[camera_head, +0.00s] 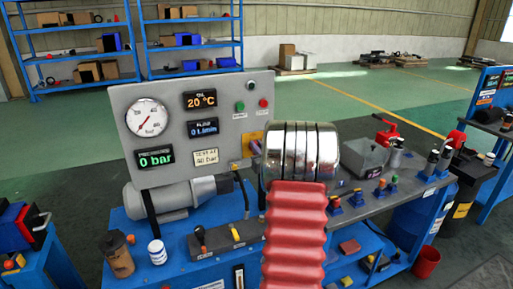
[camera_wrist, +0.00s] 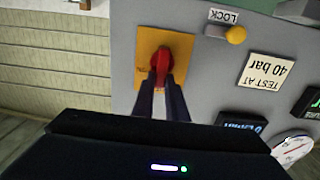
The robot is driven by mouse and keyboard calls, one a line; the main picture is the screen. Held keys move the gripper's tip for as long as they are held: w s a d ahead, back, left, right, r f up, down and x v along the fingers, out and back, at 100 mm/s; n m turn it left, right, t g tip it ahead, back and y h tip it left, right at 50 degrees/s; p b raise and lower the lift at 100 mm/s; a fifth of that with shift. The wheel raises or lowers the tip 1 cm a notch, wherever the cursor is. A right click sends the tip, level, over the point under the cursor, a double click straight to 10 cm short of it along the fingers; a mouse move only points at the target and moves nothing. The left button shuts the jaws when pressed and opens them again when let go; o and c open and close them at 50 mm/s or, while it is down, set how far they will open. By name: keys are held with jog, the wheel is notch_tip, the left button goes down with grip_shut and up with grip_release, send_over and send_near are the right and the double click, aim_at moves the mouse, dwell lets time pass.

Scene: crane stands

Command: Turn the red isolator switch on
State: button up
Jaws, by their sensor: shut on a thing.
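The red isolator switch (camera_wrist: 161,57) sits on a yellow plate (camera_wrist: 183,42) on the grey panel. In the wrist view its handle points along the picture's vertical, and the small lettering on the plate beside it is too small to read. My gripper (camera_wrist: 163,78) is at the switch, its two dark fingers closed on the handle. In the head view the yellow plate (camera_head: 246,136) shows at the right edge of the panel (camera_head: 220,125).
The panel carries a round gauge (camera_head: 147,118), displays, a green button (camera_head: 239,106) and a red button (camera_head: 263,103). A yellow LOCK knob (camera_wrist: 235,35) is close to the switch. A brown cup (camera_head: 117,256) and white jar (camera_head: 157,252) stand on the blue bench.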

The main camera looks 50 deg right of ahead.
jog(key=shift+a, duration=0.15)
grip_shut()
jog(key=shift+s+d+f+m, duration=0.2)
jog(key=shift+d+f+m, duration=0.2)
jog(key=shift+m, duration=2.6)
jog(key=shift+s+d+f+m, duration=0.15)
jog(key=shift+d+f+m, duration=0.25)
jog(key=shift+m, duration=2.6)
jog(key=shift+s+d+f+m, duration=0.2)
jog(key=shift+d+f+m, duration=0.2)
jog(key=shift+m, duration=2.6)
jog(key=shift+f, duration=0.1)
